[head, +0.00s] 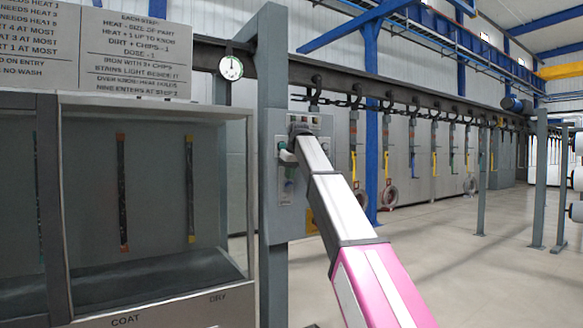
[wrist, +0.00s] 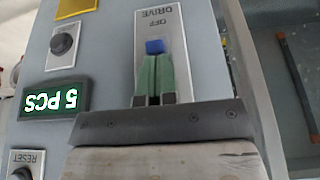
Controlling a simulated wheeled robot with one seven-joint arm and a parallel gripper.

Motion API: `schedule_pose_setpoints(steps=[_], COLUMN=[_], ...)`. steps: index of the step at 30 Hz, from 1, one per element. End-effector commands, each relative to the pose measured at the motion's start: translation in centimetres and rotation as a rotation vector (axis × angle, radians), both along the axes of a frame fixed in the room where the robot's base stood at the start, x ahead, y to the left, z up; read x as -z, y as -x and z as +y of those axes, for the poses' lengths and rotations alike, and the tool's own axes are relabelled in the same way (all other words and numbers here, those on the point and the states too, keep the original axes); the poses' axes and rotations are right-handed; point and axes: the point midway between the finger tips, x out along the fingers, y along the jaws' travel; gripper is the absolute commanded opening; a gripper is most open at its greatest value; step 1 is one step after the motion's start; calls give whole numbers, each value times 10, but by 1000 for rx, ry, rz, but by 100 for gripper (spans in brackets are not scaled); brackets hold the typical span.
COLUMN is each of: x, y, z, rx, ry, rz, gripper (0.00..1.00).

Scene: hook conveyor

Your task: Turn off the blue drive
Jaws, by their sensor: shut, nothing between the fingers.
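The blue drive (wrist: 155,46) shows in the wrist view as a small blue handle on a pale plate lettered DRIVE and OFF. The lettering is upside down. The blue handle stands close to the word OFF. My gripper (wrist: 154,60) has its green fingers together, with their tips right at the blue handle; I cannot tell whether they touch it. The fingers and the gripper's grey body hide the rest of the plate. In the head view my gripper (head: 283,150) is at the grey control box (head: 270,218), and the blue handle cannot be made out.
A 5 PCS display (wrist: 55,100), a black button (wrist: 63,44) and a RESET button (wrist: 22,172) share the panel. A grey post (head: 273,50) stands at the box. An open cabinet (head: 150,306) is at left. Hooks hang from the overhead rail (head: 430,99).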

Motion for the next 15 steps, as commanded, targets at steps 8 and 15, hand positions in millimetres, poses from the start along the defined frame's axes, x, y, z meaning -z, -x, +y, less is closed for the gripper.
schedule_pose_setpoints(steps=[8, 15], x=[1, 3], y=[0, 2], z=[1, -1], rx=[0, 0], ry=[0, -13], rz=[0, -19], gripper=[0, 0])
